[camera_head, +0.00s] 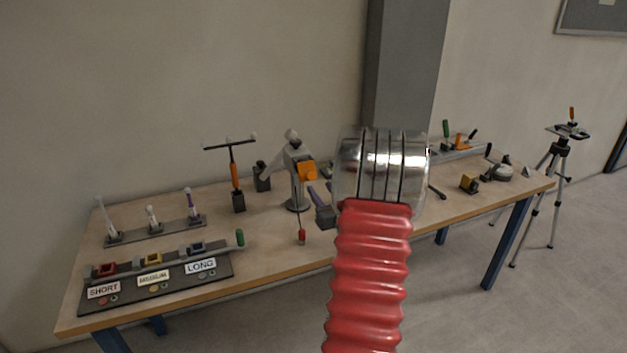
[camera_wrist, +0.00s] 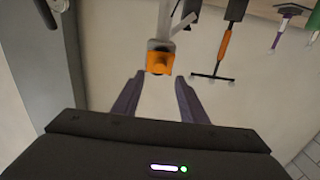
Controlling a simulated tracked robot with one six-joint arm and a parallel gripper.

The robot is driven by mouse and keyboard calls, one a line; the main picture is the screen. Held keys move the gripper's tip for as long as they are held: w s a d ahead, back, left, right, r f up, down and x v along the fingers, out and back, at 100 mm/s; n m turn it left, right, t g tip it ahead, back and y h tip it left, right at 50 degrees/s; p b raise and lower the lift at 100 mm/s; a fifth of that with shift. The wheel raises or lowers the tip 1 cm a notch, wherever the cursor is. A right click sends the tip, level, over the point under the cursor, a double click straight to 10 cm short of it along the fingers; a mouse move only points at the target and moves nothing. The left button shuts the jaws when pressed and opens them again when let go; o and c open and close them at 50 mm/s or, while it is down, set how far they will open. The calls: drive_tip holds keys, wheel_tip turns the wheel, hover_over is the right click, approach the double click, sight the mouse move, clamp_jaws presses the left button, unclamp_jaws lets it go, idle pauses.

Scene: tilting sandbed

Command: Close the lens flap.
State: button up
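A grey device (camera_head: 297,158) on a round-based stand is on the table, with an orange square piece (camera_head: 307,170) on its front that looks like the lens flap. In the wrist view, which looks upside down, the orange piece (camera_wrist: 160,62) lies just beyond my gripper (camera_wrist: 160,76), roughly midway between the fingertips. My gripper's two purple fingers are spread apart with nothing between them. In the head view my gripper (camera_head: 312,188) is just below the orange piece, partly hidden behind my red and chrome arm. I cannot tell how far the flap is open.
An orange-handled T-shaped tool (camera_head: 235,176) stands left of the device. A thin rod with a red end (camera_head: 301,237) is in front of it. A labelled panel (camera_head: 155,286) and a rack of upright tools (camera_head: 155,233) fill the left. A tripod (camera_head: 558,165) stands right of the table.

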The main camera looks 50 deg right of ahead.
sight(311, 177)
drive_tip(key=x, duration=0.7)
drive_tip(key=shift+w+d, duration=0.15)
drive_tip(key=shift+w, duration=0.15)
clamp_jaws()
idle(0.4)
